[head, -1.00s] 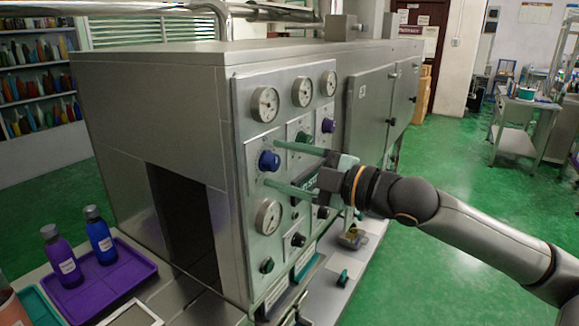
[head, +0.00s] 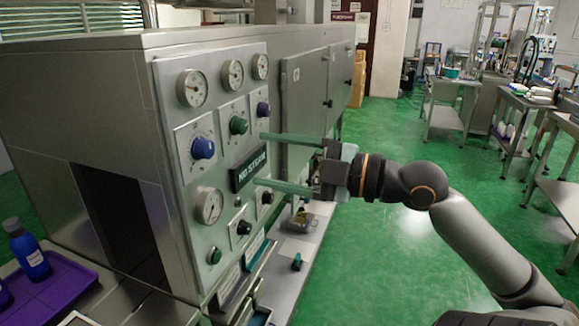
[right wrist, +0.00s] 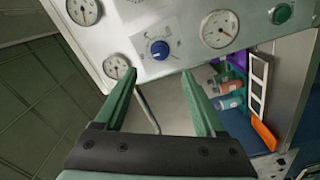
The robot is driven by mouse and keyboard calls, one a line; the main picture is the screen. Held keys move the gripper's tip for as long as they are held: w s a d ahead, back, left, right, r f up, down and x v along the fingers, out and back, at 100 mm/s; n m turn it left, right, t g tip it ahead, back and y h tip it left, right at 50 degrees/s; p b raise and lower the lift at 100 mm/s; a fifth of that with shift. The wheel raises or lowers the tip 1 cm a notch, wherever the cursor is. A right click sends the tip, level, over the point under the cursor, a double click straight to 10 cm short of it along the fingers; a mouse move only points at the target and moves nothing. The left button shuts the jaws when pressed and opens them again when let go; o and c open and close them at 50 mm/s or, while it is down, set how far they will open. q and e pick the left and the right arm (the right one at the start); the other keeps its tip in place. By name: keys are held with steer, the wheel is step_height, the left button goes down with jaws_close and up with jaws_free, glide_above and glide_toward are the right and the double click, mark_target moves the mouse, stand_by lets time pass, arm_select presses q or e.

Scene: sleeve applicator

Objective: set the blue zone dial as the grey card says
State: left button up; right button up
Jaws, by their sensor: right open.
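The blue zone dial (head: 203,148) is a round knob on a pale scale plate on the steel machine's front panel. It also shows in the right wrist view (right wrist: 160,50), ahead of the fingers; its setting is too small to read. My right gripper (head: 259,160) is open and empty, its two long green fingers pointing at the panel. In the head view its tips are to the right of the blue dial, apart from it. In the right wrist view the fingers (right wrist: 160,76) stand wide apart below the dial. I cannot make out the grey card. My left gripper is not in view.
A purple tray (head: 62,288) with a blue bottle (head: 28,250) is at lower left.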

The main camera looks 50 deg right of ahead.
steer(key=shift+v, duration=1.25)
steer(key=w+d+f+m+g+h+p, duration=0.1)
steer(key=w+d+f+m+g+h, duration=0.15)
steer(key=f+m, duration=0.7)
steer(key=w+d+f+m+g+h+p, duration=0.15)
steer(key=d+f+h, duration=0.25)
steer(key=f, duration=1.3)
steer(key=s+a+f+m+g+p, duration=0.1)
steer(key=s+a+f+m, duration=0.15)
steer(key=a+f, duration=0.4)
steer(key=s+a+f+m+g, duration=0.1)
steer(key=s+a+f, duration=0.2)
steer(key=f, duration=0.6)
steer(key=s+a+f+y, duration=0.1)
steer(key=s+a+f, duration=0.2)
steer(key=a, duration=0.4)
steer(key=s+a+f+g+y+p, duration=0.1)
steer(key=s+a+f, duration=0.2)
steer(key=a, duration=0.5)
steer(key=shift+m, duration=0.45)
